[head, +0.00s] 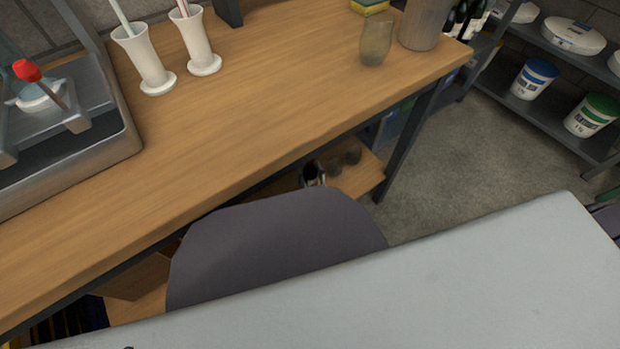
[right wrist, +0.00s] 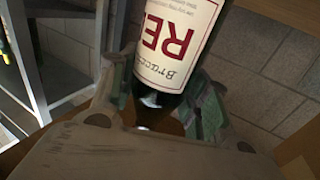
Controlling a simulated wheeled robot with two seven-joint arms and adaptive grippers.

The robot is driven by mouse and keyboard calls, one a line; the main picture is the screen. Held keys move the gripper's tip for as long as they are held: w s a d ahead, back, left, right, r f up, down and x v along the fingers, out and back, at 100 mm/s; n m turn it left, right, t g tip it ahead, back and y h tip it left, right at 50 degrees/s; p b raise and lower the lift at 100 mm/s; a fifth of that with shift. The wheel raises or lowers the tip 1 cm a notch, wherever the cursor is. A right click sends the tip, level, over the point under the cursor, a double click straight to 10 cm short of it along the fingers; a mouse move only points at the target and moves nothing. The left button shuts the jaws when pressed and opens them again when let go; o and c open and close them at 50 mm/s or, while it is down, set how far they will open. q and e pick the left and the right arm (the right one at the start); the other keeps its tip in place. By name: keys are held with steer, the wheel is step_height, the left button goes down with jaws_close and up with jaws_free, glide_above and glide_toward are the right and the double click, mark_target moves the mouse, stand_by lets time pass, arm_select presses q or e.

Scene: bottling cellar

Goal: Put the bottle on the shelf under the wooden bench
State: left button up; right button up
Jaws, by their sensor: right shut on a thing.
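The wooden bench (head: 230,120) crosses the head view. Its lower wooden shelf (head: 366,183) shows in part beneath the front edge. A dark bottle with a white label and red letters (right wrist: 172,45) fills the middle of the right wrist view. My right gripper (right wrist: 162,92) is shut on it, with green-padded fingers on both sides. In the head view a small dark and pale shape shows under the bench edge, too small to tell whether it is gripper or bottle. My own arm hides much of the shelf. Whether the bottle touches the shelf cannot be told. My left gripper is not in view.
A dark bench leg (head: 408,145) stands at the right end. A metal rack with tubs (head: 534,79) is farther right, across bare floor (head: 460,160).

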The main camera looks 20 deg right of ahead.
mark_target(312, 184)
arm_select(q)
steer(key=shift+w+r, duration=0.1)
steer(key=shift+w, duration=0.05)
arm_select(e)
steer(key=shift+f, duration=0.1)
steer(key=shift+f+b, duration=0.25)
steer(key=shift+b, duration=0.05)
steer(key=shift+f+b, duration=0.4)
steer(key=shift+f, duration=0.2)
steer(key=shift+f+b, duration=0.55)
steer(key=shift+f, duration=0.35)
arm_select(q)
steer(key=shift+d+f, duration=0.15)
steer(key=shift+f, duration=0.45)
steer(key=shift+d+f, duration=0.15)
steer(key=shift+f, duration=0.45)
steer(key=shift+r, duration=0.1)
